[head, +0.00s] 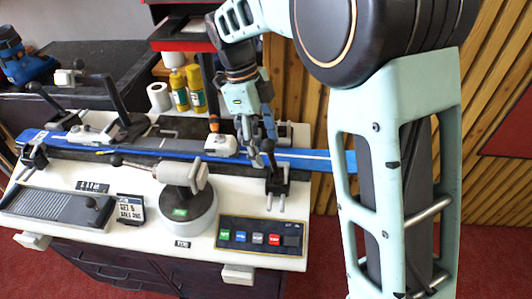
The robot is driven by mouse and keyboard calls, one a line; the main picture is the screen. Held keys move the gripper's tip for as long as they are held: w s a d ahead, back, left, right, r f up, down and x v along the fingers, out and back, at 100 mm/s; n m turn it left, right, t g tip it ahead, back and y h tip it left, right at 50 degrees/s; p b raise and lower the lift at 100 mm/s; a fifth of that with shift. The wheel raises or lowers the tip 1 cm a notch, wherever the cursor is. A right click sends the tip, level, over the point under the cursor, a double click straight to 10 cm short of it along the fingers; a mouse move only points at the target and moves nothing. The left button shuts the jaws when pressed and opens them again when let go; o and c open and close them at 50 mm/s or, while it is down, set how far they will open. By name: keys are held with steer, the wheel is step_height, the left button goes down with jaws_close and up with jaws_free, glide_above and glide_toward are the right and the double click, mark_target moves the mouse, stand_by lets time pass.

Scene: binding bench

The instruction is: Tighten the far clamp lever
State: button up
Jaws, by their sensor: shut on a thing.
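My gripper (263,146) reaches down over the right part of the bench in the head view. Its fingers are shut around the top of the black far clamp lever (271,160), and they hide part of it. The lever stands roughly upright on the right-hand clamp (277,186), at the front edge of a long blue ski (310,159). Another clamp (34,157), dark, with a lever, sits at the ski's left end.
A round grey base with a handled pale head (184,175) stands left of my gripper. A button panel (262,237) lies in front. An orange-tipped tool (214,123) stands close to my gripper's left. Yellow bottles (196,88) stand behind.

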steer(key=s+v, duration=0.1)
steer(key=v, duration=0.8)
steer(key=shift+w+a, duration=0.25)
steer(key=shift+a, duration=0.05)
steer(key=shift+r, duration=0.1)
